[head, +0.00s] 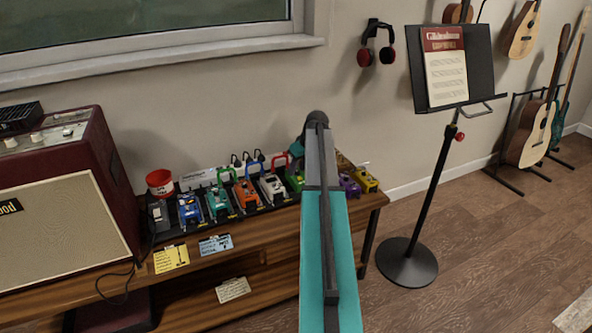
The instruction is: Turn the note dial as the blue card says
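The blue card (215,245) hangs on the front edge of the wooden bench (270,237), below the pedals. Its writing is too small to read. A row of small coloured pedals stands on the bench, among them a blue one (190,211), a green one (218,203), an orange one (246,196) and a white one (272,188). I cannot tell which part is the note dial. My teal and grey arm rises from the bottom over the right part of the bench and hides some pedals. My gripper's fingers do not show.
A music stand (408,262) stands right, with guitars behind. The floor right is open.

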